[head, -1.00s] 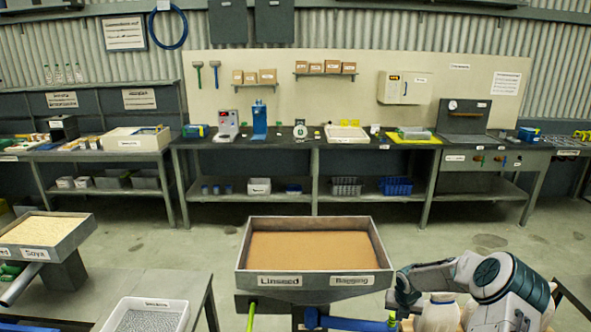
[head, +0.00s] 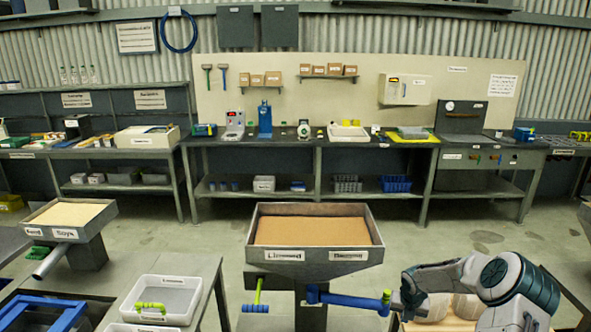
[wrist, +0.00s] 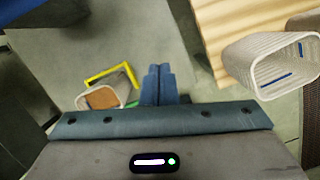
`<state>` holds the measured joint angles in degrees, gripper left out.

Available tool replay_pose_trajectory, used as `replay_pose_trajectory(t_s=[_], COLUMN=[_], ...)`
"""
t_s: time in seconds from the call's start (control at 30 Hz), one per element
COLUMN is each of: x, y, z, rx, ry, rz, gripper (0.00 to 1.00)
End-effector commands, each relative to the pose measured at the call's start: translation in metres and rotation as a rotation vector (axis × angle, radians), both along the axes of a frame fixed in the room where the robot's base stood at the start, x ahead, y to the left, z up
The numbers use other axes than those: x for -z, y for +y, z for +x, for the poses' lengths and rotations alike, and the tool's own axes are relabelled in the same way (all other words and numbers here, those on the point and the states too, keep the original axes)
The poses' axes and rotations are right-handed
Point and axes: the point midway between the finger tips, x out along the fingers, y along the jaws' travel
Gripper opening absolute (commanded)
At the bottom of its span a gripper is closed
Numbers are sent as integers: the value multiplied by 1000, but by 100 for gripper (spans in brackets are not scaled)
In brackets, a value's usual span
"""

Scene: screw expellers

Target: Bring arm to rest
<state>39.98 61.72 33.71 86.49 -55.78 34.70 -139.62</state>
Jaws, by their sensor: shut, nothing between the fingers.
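My gripper (wrist: 160,70) shows in the wrist view with its two blue-grey fingers together and nothing between them. It points over the bare grey floor. In the head view my arm is folded at the lower right, beside the linseed hopper (head: 315,265). My fingers cannot be made out there.
The hopper has a blue bar (head: 345,300) with a green end close to my arm. White trays (head: 160,298) stand on a bench at lower left. A ribbed white container (wrist: 270,65) and a slatted wooden surface (wrist: 240,25) are right of my fingers.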

Motion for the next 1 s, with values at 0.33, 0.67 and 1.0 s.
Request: replay_pose_trajectory(t_s=[0.33, 0.67, 1.0], x=[-48, -132, -232], y=[22, 53, 98], z=[-10, -44, -117], rx=[178, 548, 1131], ry=[-2, -45, -167], rz=[-5, -5, 69], gripper=[0, 0, 0])
